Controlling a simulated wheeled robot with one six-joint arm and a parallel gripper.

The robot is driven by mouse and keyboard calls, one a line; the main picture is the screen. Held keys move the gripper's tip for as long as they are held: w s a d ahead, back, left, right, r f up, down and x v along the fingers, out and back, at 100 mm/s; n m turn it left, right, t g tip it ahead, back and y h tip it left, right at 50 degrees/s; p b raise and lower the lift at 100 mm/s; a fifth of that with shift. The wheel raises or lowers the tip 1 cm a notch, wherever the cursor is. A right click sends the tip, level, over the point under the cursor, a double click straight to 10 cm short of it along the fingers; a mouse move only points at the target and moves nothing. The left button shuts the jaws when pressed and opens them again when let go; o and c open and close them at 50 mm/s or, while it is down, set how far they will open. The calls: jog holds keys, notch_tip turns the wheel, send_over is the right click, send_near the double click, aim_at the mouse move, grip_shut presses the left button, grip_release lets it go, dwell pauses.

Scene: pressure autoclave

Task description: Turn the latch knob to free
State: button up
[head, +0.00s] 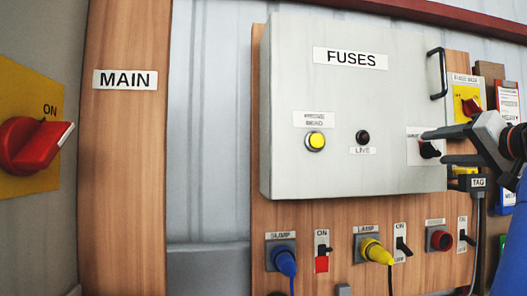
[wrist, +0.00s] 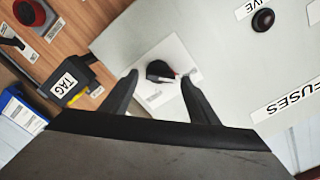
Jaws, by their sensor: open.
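The latch knob (head: 429,149) is a small black knob on a white label plate at the right of the grey FUSES box door (head: 300,90). In the wrist view the knob (wrist: 160,71) shows a pale pointer mark and sits between my fingers. My gripper (head: 428,147) is open, with one finger on each side of the knob. In the wrist view my gripper (wrist: 160,80) shows a gap between each finger and the knob. I cannot read the lettering on the plate.
A black door handle (head: 437,74) stands out at the upper right of the box. A black TAG block (head: 478,182) is close under my gripper. A red MAIN switch (head: 35,145) is far left.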

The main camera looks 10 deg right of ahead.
jog(key=c, duration=1.1)
jog(key=shift+o, duration=0.2)
jog(key=shift+d+f+m, duration=0.1)
jog(key=shift+f+m, duration=0.05)
jog(key=shift+m, duration=2.8)
jog(key=shift+d+f+m, duration=0.1)
jog(key=shift+m, duration=2.9)
jog(key=shift+d+f+m, duration=0.1)
jog(key=shift+f+m, duration=0.05)
jog(key=shift+m, duration=2.8)
jog(key=o, duration=1.1)
jog(key=shift+c, duration=0.2)
